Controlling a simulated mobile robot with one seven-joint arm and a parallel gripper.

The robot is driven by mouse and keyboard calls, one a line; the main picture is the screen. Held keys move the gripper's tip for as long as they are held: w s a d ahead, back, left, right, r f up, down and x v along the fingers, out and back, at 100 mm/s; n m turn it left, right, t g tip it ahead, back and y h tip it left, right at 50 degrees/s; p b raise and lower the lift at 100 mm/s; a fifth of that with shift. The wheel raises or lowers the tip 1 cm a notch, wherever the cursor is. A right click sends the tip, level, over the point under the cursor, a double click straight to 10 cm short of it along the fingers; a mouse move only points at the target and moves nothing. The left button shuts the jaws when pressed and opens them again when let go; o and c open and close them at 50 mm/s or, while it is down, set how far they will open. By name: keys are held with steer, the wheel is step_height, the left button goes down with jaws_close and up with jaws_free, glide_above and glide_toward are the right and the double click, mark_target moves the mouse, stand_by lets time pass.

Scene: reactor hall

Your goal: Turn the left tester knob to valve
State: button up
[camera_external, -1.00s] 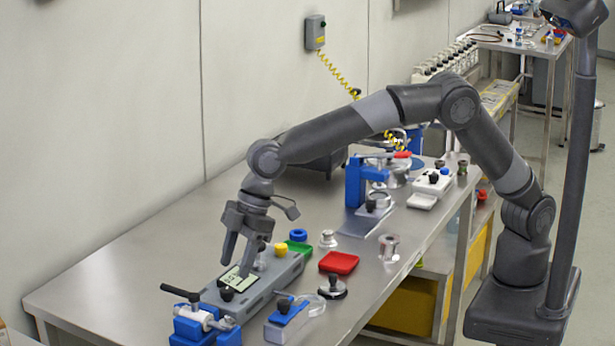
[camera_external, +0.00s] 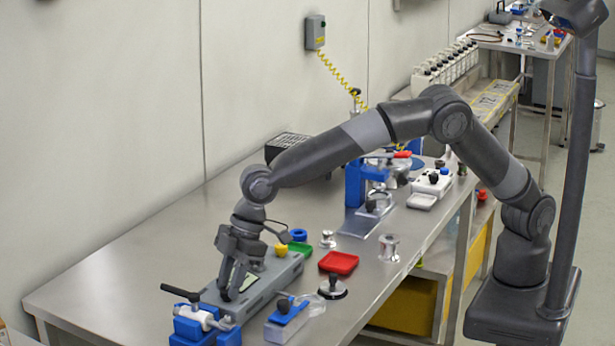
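The grey tester (camera_external: 262,289) lies on the steel bench at the lower left, with a display (camera_external: 250,281) partly hidden behind my fingers. Its black knob (camera_external: 227,294) is near the tester's left end, mostly covered by my gripper. My gripper (camera_external: 231,291) points down with its fingertips at this knob. The two fingers overlap in this view, so I cannot tell how far apart they are or whether they press on the knob. A yellow knob (camera_external: 281,249) shows near the far end of the tester.
A blue vise with a black handle (camera_external: 203,325) stands just left of the tester. A blue and clear fixture (camera_external: 288,315), a black-handled disc (camera_external: 333,288) and a red tray (camera_external: 338,262) lie to the right.

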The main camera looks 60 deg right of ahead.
steer(key=c, duration=0.4)
steer(key=shift+m, duration=0.3)
steer(key=m, duration=0.1)
steer(key=m+t+h, duration=0.1)
steer(key=m, duration=0.3)
steer(key=shift+s+a+t+h, duration=0.2)
steer(key=shift+s+t+h, duration=0.1)
steer(key=shift+t, duration=0.1)
steer(key=m+h, duration=0.1)
steer(key=m, duration=0.2)
steer(key=m+h, duration=0.1)
steer(key=m, duration=0.2)
steer(key=shift+a+t, duration=0.2)
steer(key=shift+t, duration=0.2)
steer(key=shift+m, duration=0.3)
steer(key=o, duration=1)
